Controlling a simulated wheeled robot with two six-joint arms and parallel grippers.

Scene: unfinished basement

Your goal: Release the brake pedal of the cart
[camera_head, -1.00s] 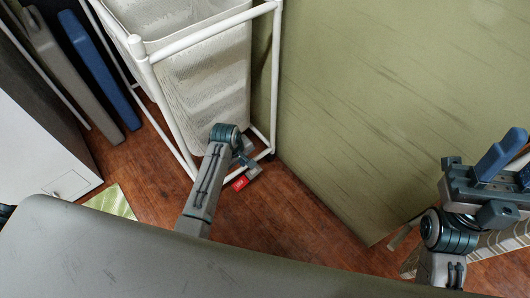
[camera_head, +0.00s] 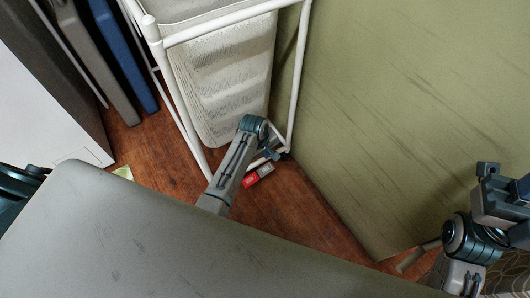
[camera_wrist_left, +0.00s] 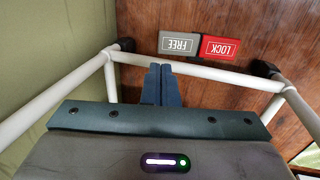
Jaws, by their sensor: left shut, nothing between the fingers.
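The cart is a white tube frame (camera_head: 222,29) holding a pale fabric bin (camera_head: 225,85). Its brake has two pedals low by the floor: a red one marked LOCK (camera_head: 250,180) and a grey one marked FREE (camera_head: 266,170). In the left wrist view the grey FREE pedal (camera_wrist_left: 178,43) lies beside the red LOCK pedal (camera_wrist_left: 219,48), both beyond the lower frame bar (camera_wrist_left: 200,72). My left gripper (camera_wrist_left: 161,68) is shut and empty, its tips at the bar just short of the FREE pedal; contact is unclear. My right gripper (camera_head: 503,197) is at the right edge, cut off.
A green wall panel (camera_head: 400,110) stands close on the cart's right. Grey and blue flat panels (camera_head: 122,55) and a white cabinet (camera_head: 45,100) are at the left. Wooden floor (camera_head: 300,205) is bare in front of the pedals.

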